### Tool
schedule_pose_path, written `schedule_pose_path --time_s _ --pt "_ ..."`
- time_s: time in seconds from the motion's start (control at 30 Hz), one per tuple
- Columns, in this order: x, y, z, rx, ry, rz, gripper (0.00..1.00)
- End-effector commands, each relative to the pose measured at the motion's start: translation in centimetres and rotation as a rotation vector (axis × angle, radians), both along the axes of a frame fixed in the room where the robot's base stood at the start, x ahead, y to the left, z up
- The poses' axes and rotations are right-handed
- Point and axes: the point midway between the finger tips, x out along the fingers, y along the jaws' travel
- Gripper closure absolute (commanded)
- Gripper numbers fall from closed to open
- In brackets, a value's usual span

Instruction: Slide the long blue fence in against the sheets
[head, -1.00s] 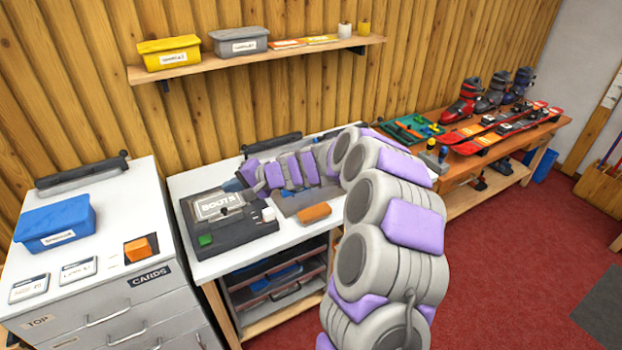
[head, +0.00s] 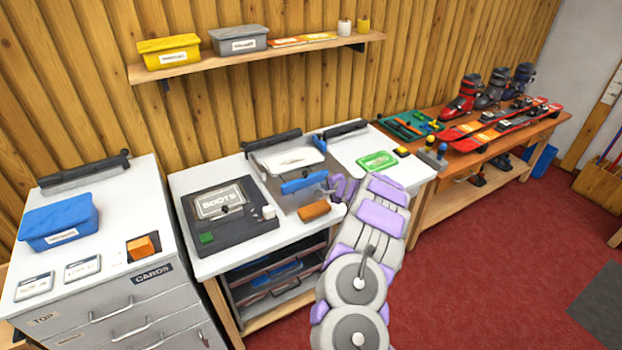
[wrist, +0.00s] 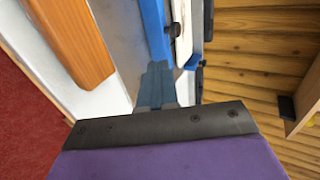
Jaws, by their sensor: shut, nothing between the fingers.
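The long blue fence (head: 303,182) stands on a grey metal plate (head: 279,189) on the middle bench. The white sheets (head: 291,159) lie just behind it; I cannot tell whether fence and sheets touch. My gripper (head: 327,184) is shut and empty at the right end of the fence. In the wrist view the closed fingers (wrist: 157,72) point at the end of the fence (wrist: 154,28); contact is unclear. The sheets' white edge (wrist: 183,35) shows right of the fence there, with a dark knob between.
An orange block (head: 314,210) lies in front of the plate, close to my gripper. The dark BOOTS press (head: 232,225) stands on the left. A green card (head: 378,161) lies on the bench to the right. A dark bar (head: 272,140) runs behind the sheets.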

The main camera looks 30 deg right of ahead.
Motion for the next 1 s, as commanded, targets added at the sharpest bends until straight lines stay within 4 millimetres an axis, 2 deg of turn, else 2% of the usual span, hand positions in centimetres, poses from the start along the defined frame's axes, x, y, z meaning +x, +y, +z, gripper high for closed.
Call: schedule_pose_path --time_s 0.1,0.6,1.0 --pt "1.3 -0.1 -1.2 -0.002 0.005 0.002 1.0" --pt "6.5 -0.1 -4.2 -0.001 0.003 0.002 1.0" --pt "10.0 0.0 -4.2 0.001 0.0 0.006 1.0"
